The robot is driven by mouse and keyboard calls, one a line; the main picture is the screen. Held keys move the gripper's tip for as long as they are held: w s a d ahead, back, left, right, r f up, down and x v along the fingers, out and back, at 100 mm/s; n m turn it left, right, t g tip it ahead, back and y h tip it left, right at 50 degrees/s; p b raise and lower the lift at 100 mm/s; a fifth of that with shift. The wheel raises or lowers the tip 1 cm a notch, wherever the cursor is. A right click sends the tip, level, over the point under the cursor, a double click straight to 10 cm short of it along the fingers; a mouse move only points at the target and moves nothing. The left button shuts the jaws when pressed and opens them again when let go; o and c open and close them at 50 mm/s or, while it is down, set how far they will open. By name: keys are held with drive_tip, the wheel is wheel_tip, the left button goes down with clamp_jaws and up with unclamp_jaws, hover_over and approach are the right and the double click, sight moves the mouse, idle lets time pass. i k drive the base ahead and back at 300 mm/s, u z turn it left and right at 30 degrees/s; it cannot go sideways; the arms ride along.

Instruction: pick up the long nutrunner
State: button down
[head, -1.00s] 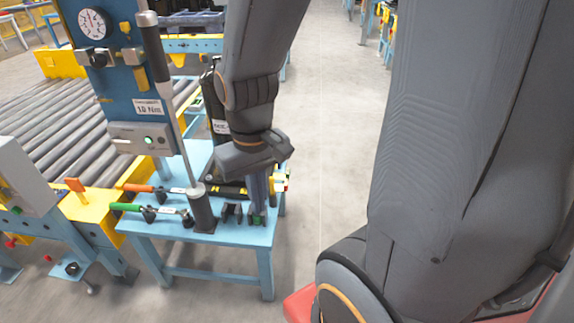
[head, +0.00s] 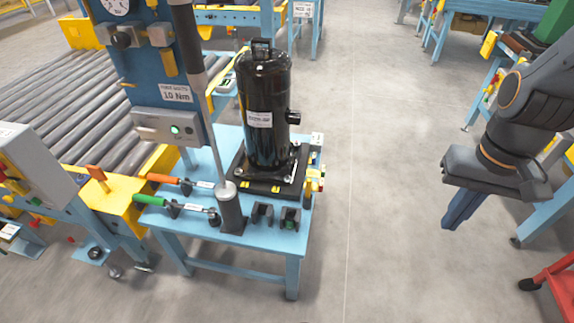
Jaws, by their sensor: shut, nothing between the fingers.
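A long tool, which I take to be the long nutrunner (head: 187,40), stands tilted at the left of the blue table (head: 265,240). It has a dark thick upper part and a thin grey shaft, and its lower end meets a dark cylindrical holder (head: 231,212). Its top is cut off by the picture edge. My gripper (head: 449,222) hangs at the right, over the open floor, well away from the tool. Its blue fingers are together and empty.
A black compressor (head: 265,110) stands on a dark base on the table. Green-handled (head: 150,199) and orange-handled (head: 164,178) tools lie at the left, and small black blocks (head: 290,218) at the front. A roller conveyor (head: 75,115) is behind left. Floor right of the table is clear.

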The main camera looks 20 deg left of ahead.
sight(182, 13)
drive_tip(key=k, duration=0.75)
drive_tip(key=u, duration=0.95)
drive_tip(key=i, duration=1)
drive_tip(key=k, duration=0.5)
drive_tip(key=z, duration=1.25)
drive_tip(key=i, duration=0.55)
drive_tip(key=u, duration=1.5)
